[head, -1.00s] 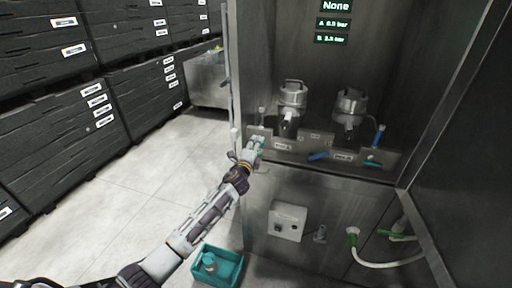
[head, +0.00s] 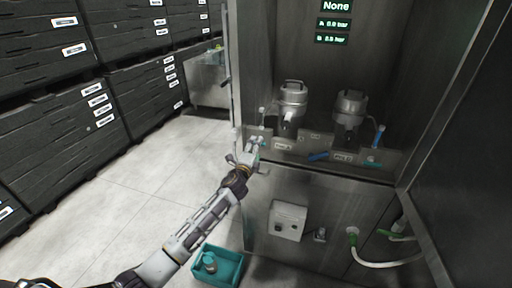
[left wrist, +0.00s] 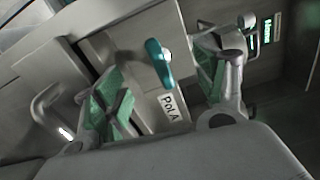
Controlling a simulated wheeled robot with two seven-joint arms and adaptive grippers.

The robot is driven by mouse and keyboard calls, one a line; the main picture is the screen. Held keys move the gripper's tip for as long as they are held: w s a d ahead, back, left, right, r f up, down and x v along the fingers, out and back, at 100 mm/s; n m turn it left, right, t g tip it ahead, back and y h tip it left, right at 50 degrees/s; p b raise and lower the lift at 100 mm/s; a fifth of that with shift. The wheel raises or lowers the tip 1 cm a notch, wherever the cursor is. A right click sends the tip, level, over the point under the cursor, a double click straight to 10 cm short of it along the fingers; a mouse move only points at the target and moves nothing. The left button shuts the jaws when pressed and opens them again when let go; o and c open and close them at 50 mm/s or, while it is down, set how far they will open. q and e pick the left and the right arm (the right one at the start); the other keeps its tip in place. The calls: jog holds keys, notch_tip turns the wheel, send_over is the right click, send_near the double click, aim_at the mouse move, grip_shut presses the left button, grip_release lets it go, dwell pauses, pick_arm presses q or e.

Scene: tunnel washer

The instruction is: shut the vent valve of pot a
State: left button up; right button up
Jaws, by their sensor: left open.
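Pot A (head: 292,98) is the left of two metal pots on the shelf behind the panel. A label reading Pot A (left wrist: 170,106) is on the panel in the left wrist view. A teal valve handle (left wrist: 159,62) stands upright beside it. Which of the pot's valves this handle belongs to is not marked. My left gripper (head: 257,146) is at the left end of the panel. In the left wrist view the gripper (left wrist: 168,90) is open, its green-padded fingers on either side of the handle, apart from it. My right gripper is not in view.
Pot B (head: 349,106) stands to the right, with a blue lever (head: 379,136) and a teal handle (head: 372,164) near it. A blue handle (head: 318,156) is mid-panel. A teal crate (head: 219,277) is on the floor below. Black stacked crates (head: 140,95) line the left.

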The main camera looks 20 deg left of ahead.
pick_arm(q)
jog(key=s+p, duration=0.1)
jog(key=s, duration=0.5)
jog(key=shift+a, duration=0.15)
dwell(0.6)
jog(key=s+a+f+n+g, duration=0.2)
jog(key=f, duration=1)
jog(key=s+a+f+n+g, duration=0.1)
jog(key=s+f+n+g, duration=0.15)
jog(key=f, duration=0.85)
jog(key=s+a+f+n+g+y, duration=0.1)
jog(key=s+f+n+g, duration=0.1)
jog(key=s+f, duration=0.6)
jog(key=s+a+f+n+g, duration=0.15)
jog(key=s+f, duration=0.35)
jog(key=f, duration=0.7)
jog(key=s+f+n+g, duration=0.3)
jog(key=s+f, duration=0.4)
jog(key=s, duration=0.7)
jog(key=s+f+n+g, duration=0.3)
jog(key=s+f, duration=0.5)
jog(key=s, duration=0.7)
jog(key=s+f+n+g, duration=0.3)
jog(key=s+f, duration=0.5)
jog(key=s, duration=0.7)
jog(key=shift+s+d, duration=0.25)
jog(key=shift+d, duration=0.05)
